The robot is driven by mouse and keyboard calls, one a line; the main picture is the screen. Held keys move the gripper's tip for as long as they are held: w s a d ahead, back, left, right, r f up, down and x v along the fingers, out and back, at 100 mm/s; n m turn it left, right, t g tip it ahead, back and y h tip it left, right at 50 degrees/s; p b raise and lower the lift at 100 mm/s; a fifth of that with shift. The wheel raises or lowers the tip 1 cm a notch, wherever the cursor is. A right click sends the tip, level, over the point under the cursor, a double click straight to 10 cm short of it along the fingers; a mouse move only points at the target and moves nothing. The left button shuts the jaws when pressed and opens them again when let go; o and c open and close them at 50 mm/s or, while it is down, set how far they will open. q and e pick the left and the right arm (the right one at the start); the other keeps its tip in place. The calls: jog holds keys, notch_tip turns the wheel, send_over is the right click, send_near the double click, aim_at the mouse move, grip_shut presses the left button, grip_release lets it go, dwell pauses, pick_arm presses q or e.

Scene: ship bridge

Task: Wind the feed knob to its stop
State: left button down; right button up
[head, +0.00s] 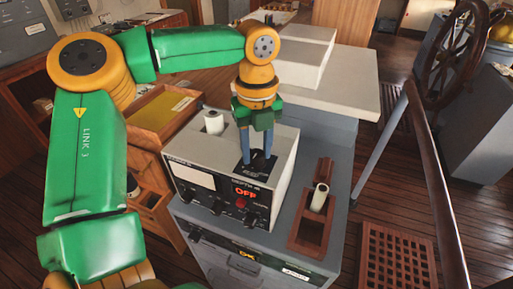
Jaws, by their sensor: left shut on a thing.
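A grey instrument box (186,176) stands on a grey cabinet, its front carrying several dark knobs, a pale window and a lit red "OFF" sign (246,192). My left gripper (258,157) points down at a dark plate (251,169) on the box's top. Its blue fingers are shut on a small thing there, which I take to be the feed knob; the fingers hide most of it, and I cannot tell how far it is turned. My right gripper is not in view.
A white roll (214,121) stands in the box's top, left of my gripper. Another roll (319,197) sits in a brown wooden tray (308,235) at right. A white block (303,60) is behind. A wooden rail (437,190) and ship's wheel (455,50) stand right.

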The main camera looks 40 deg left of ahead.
aim_at(257, 153)
pick_arm(q)
jog(key=m, duration=0.4)
jog(key=shift+m, duration=2.1)
jog(key=shift+c, duration=2.3)
grip_release()
notch_tip(257, 153, up, 7)
jog(key=shift+r, duration=0.1)
